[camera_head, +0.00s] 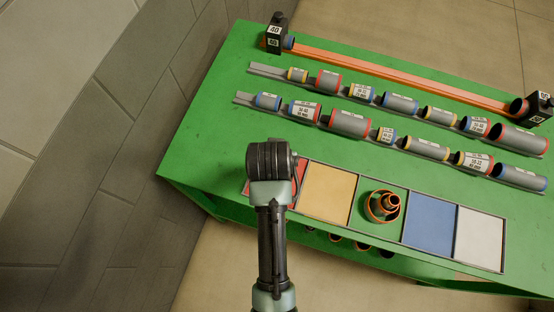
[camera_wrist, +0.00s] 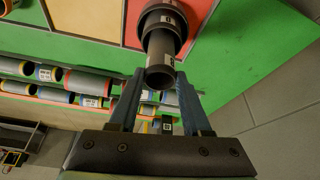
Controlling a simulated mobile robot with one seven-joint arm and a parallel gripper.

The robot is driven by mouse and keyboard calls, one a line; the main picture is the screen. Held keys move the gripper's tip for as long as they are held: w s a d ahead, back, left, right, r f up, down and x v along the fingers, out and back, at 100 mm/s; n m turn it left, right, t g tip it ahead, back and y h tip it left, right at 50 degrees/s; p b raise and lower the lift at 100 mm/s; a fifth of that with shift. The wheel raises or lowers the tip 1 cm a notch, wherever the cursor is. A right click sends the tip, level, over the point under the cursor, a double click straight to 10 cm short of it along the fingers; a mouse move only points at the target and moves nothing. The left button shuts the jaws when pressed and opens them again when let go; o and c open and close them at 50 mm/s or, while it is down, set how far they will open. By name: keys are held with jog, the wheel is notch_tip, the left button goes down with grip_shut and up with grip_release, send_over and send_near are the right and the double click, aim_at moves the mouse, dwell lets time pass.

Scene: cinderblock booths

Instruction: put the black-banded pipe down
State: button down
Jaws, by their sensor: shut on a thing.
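In the wrist view a dark grey pipe (camera_wrist: 158,72) with a dark end points toward the camera between the fingers of my gripper (camera_wrist: 160,84). My gripper is shut on this pipe. Wider dark pipe sections (camera_wrist: 163,18) with a label show behind it in line, over the red square (camera_wrist: 134,38). I cannot tell whether the held pipe touches these sections or the square. In the head view my wrist covers the gripper, the pipe and most of the red square (camera_head: 298,170).
A green table (camera_head: 205,120) carries rows of labelled grey pipes (camera_head: 350,124) and a long orange bar (camera_head: 400,74) between black end blocks. Right of the red square are an orange square (camera_head: 328,192), orange-banded nested pipes (camera_head: 378,210), and clear blue (camera_head: 431,220) and white (camera_head: 480,238) squares.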

jog(key=shift+f, duration=1.75)
jog(key=shift+f, duration=0.1)
jog(key=shift+c, duration=1.8)
grip_release()
jog(key=shift+f, duration=0.1)
